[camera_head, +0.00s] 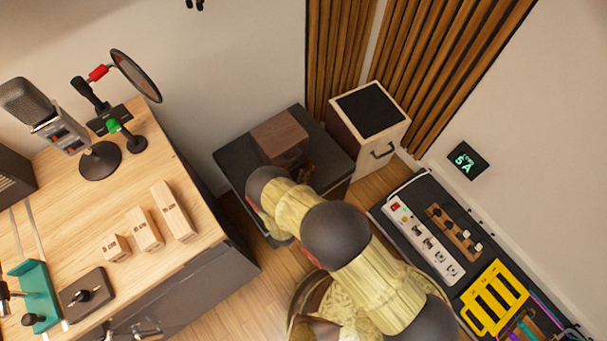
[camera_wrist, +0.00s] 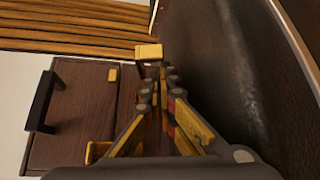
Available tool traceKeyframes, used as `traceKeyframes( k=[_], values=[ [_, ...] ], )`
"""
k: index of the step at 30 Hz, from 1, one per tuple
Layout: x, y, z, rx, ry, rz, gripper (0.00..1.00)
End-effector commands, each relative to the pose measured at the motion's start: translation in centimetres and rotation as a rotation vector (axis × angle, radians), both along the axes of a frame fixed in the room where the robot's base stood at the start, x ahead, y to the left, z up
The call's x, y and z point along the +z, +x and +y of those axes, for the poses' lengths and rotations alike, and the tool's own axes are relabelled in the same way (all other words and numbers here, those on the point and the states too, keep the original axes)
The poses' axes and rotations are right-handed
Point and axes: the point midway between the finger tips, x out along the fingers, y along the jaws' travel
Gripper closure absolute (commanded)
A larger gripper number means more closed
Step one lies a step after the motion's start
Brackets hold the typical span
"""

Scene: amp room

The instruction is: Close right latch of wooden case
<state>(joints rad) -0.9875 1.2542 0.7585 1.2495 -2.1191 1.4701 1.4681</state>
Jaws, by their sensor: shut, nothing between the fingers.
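The wooden case (camera_head: 278,133) sits on a dark stand in the head view, its lower front partly hidden by my arm. In the wrist view the brown case (camera_wrist: 70,115) is at the left, with a black handle. A small brass piece (camera_wrist: 112,74) shows on its face, and a larger brass piece (camera_wrist: 97,151) shows low down, partly covered by my gripper. My gripper (camera_wrist: 158,76) is shut and empty, beside the case. A yellow block (camera_wrist: 148,51) shows at its tips; I cannot tell whether it is a latch part or touches the fingers.
The stand's dark top (camera_head: 235,160) lies around the case, and a dark surface (camera_wrist: 240,90) fills the right of the wrist view. A speaker box (camera_head: 370,120) stands right of the case. A wooden desk (camera_head: 75,190) is at the left, a pedalboard (camera_head: 430,200) at the right.

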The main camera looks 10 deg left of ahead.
Motion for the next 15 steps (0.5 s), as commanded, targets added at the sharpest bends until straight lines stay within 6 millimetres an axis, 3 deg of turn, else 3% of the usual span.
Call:
traceKeyframes(
  k=[15],
  values=[
    [0.51,-0.03,-0.04,0.000,-0.061,0.052,1.00]
  ],
)
